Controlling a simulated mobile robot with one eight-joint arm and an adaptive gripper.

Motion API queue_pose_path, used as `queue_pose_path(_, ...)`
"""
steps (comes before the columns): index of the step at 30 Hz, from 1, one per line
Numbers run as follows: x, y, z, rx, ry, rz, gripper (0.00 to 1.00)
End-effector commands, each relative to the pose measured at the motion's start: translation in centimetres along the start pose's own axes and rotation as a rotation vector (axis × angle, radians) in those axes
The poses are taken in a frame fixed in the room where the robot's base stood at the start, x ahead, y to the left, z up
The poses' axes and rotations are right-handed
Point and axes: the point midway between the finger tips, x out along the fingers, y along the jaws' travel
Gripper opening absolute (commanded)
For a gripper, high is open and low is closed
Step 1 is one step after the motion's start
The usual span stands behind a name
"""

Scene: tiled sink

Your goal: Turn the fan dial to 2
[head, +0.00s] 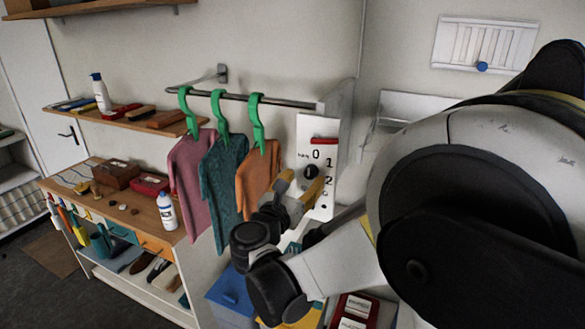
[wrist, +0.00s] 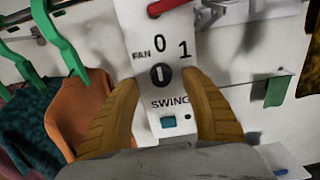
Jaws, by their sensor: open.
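The fan dial (wrist: 161,75) is a small round black knob with a pale, roughly upright mark, on a white panel (head: 322,125). "FAN", "0" and "1" are printed around it, and "SWING" is below. It also shows in the head view (head: 311,171), where a "2" is visible right of it. My gripper (head: 300,186) is open in front of the panel. In the wrist view its yellow fingers (wrist: 161,84) flank the dial, one on each side, and nothing is between them but the dial. Whether they touch it I cannot tell. The "2" is hidden there.
Green hangers (head: 257,122) with several garments hang on a rail left of the panel. A teal switch (wrist: 168,122) sits below the dial. A red piece (head: 324,141) is at the panel's upper part. A wooden shelf (head: 140,122) and workbench stand further left.

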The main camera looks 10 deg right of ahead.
Motion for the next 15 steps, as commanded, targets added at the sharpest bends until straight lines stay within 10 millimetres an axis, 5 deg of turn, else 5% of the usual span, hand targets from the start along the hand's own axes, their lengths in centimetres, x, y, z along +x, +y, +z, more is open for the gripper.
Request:
queue_pose_path(6,3.3,-0.1,0.0,0.001,0.001,-0.002,0.54)
queue_pose_path(15,4.1,0.0,0.0,0.002,0.001,0.0,0.54)
